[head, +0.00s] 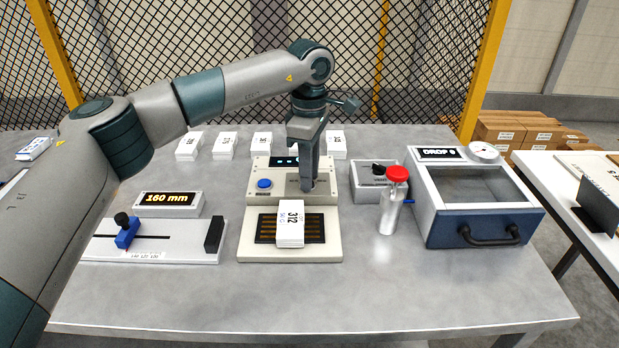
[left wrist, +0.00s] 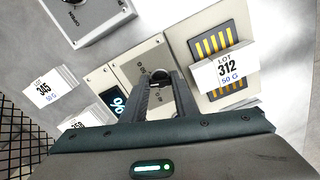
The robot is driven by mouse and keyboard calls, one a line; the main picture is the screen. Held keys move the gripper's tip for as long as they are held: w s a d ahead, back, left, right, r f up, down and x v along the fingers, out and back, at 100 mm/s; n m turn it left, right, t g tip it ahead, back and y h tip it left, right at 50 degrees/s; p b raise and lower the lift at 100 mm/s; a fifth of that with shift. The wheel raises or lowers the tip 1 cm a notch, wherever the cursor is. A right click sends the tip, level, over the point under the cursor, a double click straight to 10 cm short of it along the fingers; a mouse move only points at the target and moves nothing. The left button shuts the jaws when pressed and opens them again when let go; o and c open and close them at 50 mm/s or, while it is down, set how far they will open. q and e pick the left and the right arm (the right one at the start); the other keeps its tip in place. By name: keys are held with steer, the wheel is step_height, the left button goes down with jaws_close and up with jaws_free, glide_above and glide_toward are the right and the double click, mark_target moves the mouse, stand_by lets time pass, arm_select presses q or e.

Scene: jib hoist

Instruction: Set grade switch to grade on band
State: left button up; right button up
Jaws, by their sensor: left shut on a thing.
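A cream meter (head: 265,170) stands mid-table with a lit display (head: 285,161), a blue button (head: 264,184) and a lower plate with dark, gold-striped contacts. A white block marked LOT 312, 50 G (head: 290,222) lies on the contacts; it also shows in the left wrist view (left wrist: 226,68). My left gripper (head: 307,187) points down onto the right part of the meter's panel, shut on the grade switch. In the left wrist view its fingertips (left wrist: 160,82) meet at a small dark round part. The fingers hide most of the switch, and its setting cannot be read.
A grey box with a black knob (head: 378,168) and a red-capped bottle (head: 396,200) stand right of the meter, then a blue-fronted drop box (head: 475,205). A 160 mm display (head: 168,199) and slide gauge (head: 160,248) are left. Several white blocks (head: 224,146) line the back.

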arm_select(q)
steer(key=m+b, duration=0.1)
steer(key=m, duration=0.7)
arm_select(e)
steer(key=shift+s+d+f+g, duration=0.3)
steer(key=shift+s+d+g, duration=0.45)
steer(key=shift+d, duration=0.1)
arm_select(q)
steer(key=shift+r, duration=0.1)
steer(key=o, duration=1.1)
steer(key=shift+c, duration=0.2)
arm_select(e)
steer(key=shift+s, duration=0.1)
arm_select(q)
steer(key=shift+s, duration=0.1)
